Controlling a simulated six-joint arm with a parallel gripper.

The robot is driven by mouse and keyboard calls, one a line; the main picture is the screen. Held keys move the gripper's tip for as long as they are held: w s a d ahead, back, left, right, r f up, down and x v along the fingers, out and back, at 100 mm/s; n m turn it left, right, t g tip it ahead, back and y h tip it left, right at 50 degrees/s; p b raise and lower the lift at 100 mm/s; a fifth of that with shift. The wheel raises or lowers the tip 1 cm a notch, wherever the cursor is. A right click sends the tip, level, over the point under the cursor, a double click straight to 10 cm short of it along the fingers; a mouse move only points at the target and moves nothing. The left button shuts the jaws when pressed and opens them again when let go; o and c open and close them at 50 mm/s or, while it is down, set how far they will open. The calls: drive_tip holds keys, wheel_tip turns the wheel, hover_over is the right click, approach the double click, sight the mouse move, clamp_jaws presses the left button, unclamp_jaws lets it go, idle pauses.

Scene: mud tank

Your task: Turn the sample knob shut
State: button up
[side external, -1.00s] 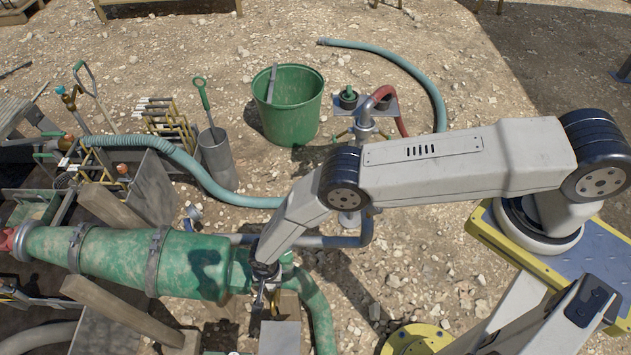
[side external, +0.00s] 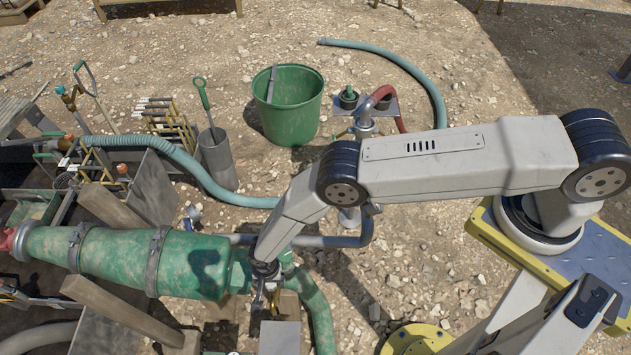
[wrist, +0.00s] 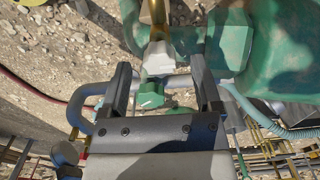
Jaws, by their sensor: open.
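A small green knob (wrist: 150,95) shows in the wrist view between the two dark fingers of my gripper (wrist: 161,67). It sits at the end of a pale grey fitting (wrist: 160,58), with a brass-coloured pipe (wrist: 158,18) beyond. My gripper is open, with one finger on each side and visible space beside the knob. I cannot tell whether a finger touches it. In the side external view my gripper (side external: 264,296) is small and partly hidden, at the right end of the big green mottled housing (side external: 130,262); the knob cannot be made out there.
The green housing (wrist: 275,50) fills the right of the wrist view, close to the right finger. A grey pipe (side external: 325,241) runs behind my wrist. A green hose (side external: 318,312) curves down beside my gripper. A green bucket (side external: 290,112) stands farther back on open gravel.

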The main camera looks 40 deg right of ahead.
drive_tip(key=shift+r, duration=3.5)
drive_tip(key=shift+w+r, duration=0.1)
drive_tip(key=shift+w+d+r, duration=0.1)
drive_tip(key=shift+r, duration=0.1)
wheel_tip(320, 180, up, 13)
drive_tip(key=n, duration=0.2)
hover_over(271, 284)
drive_tip(key=w+d, duration=0.5)
drive_tip(key=d, duration=0.1)
drive_tip(key=d+r+n+t, duration=0.1)
drive_tip(key=d+r+n, duration=0.2)
drive_tip(key=d+r, duration=0.65)
drive_tip(key=s+d+r+n+t, duration=0.1)
drive_tip(key=s+d+r+n, duration=0.3)
drive_tip(key=s+d+r, duration=0.8)
wheel_tip(271, 284, up, 3)
drive_tip(key=s, duration=0.2)
drive_tip(key=shift+s+t, duration=0.3)
